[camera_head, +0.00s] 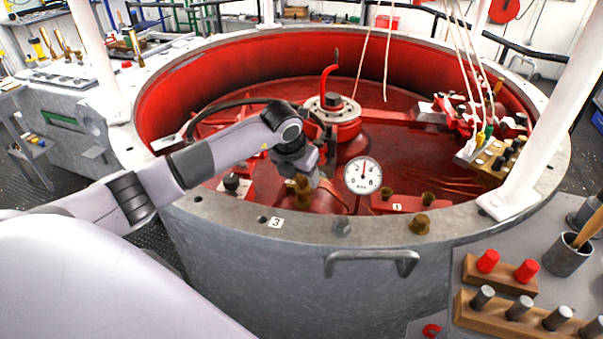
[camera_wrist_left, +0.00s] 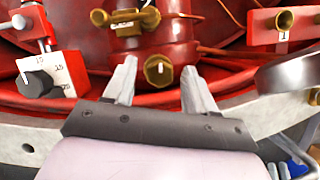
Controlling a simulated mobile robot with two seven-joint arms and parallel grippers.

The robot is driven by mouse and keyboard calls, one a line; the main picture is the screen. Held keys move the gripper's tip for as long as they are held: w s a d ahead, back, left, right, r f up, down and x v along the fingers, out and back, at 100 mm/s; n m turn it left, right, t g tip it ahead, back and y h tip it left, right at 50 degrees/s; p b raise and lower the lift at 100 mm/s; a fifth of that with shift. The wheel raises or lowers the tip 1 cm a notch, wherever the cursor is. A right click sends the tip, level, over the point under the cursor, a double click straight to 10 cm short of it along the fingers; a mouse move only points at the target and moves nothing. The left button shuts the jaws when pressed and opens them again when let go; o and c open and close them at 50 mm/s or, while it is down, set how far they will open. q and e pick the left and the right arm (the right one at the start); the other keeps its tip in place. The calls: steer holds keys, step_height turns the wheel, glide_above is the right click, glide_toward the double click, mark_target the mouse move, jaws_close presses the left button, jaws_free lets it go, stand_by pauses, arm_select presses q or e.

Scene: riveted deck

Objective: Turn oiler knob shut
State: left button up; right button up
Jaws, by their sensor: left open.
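A brass knob (camera_wrist_left: 158,70) with a pale mark on its face sits on the front of a red cylindrical body (camera_wrist_left: 170,35) in the left wrist view. It looks like the oiler knob. A brass fitting with a crossbar (camera_wrist_left: 132,20) is just above it. My left gripper (camera_wrist_left: 160,76) is open, its two fingers on either side of the knob in the picture; I cannot tell whether they touch it. In the head view my left gripper (camera_head: 308,170) reaches over the tub's near rim, by brass parts (camera_head: 302,190), and partly hides the spot.
A black dial knob (camera_wrist_left: 37,84) with a numbered plate is at the left. A round gauge (camera_head: 363,175) stands close right of the gripper. The grey tub rim (camera_head: 340,229) runs in front, with a handle (camera_head: 372,257) below.

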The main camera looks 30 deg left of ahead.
arm_select(q)
steer(key=c, duration=1)
steer(key=shift+c, duration=0.2)
